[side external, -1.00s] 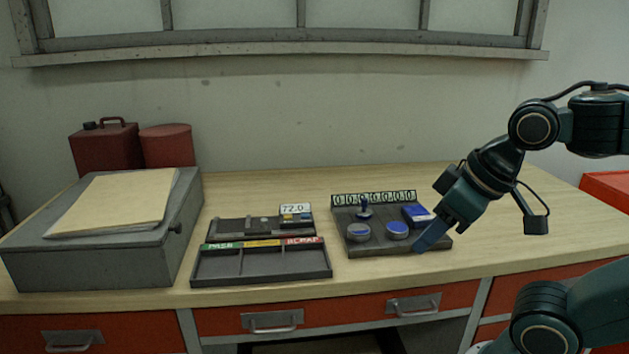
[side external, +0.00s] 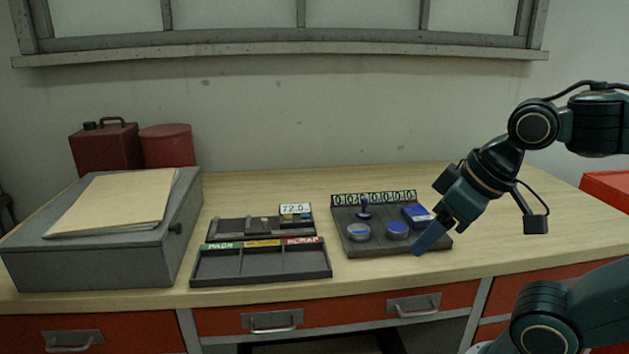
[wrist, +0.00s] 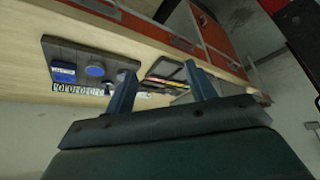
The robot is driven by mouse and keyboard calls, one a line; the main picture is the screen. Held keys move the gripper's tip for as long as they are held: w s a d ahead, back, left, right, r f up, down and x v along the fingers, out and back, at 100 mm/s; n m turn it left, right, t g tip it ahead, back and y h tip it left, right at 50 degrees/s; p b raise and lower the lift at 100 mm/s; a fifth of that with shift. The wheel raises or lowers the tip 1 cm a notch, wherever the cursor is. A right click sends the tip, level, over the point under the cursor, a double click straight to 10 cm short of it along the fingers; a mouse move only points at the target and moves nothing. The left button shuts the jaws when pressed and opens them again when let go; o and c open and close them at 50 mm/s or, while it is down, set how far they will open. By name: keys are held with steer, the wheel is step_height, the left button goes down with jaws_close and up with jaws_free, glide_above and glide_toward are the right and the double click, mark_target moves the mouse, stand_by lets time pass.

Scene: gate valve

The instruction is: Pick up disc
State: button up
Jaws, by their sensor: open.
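I cannot tell which one the task means. My gripper (side external: 428,240) hangs over the tray's right front corner, right of the discs, open and empty. In the wrist view the two fingers (wrist: 163,90) are spread apart, and the tray (wrist: 80,48) with a disc (wrist: 95,70) shows beyond them.
Left of the tray stand a sorting tray (side external: 260,280) with green, yellow and red labels and a gauge unit (side external: 225,228) with a display. A grey box (side external: 90,265) with folders is at far left. The bench right of the tray is clear.

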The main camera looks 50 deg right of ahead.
steer(key=o, duration=0.3)
steer(key=shift+o, duration=0.2)
steer(key=w+d+r+m+g, duration=0.35)
steer(key=w+d+m, duration=0.25)
steer(key=w+m, duration=0.5)
steer(key=m+g, duration=0.2)
steer(key=m, duration=0.8)
glide_above(359, 229)
step_height(359, 229, down, 3)
steer(key=shift+f, duration=0.1)
steer(key=shift+f, duration=0.1)
steer(key=shift+f, duration=4.25)
steer(key=shift+f, duration=0.1)
steer(key=shift+f, duration=2.5)
